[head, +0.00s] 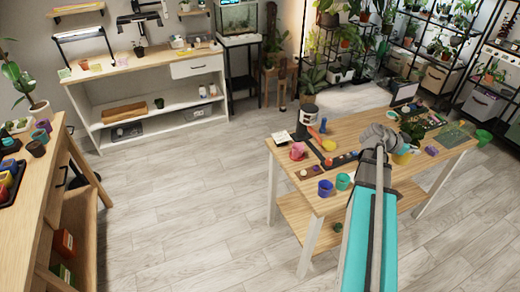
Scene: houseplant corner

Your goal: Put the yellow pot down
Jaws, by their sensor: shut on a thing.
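The yellow pot (403,157) shows just right of my gripper (381,139), over the right half of the wooden table. My gripper is shut on the yellow pot, and its grey body hides part of the pot. A dark-leaved plant shows directly above the pot in the picture. I cannot tell whether the pot's base touches the tabletop (368,124) or hangs a little above it.
A blue pot (325,188) and a teal pot (342,181) stand at the table's near left edge.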

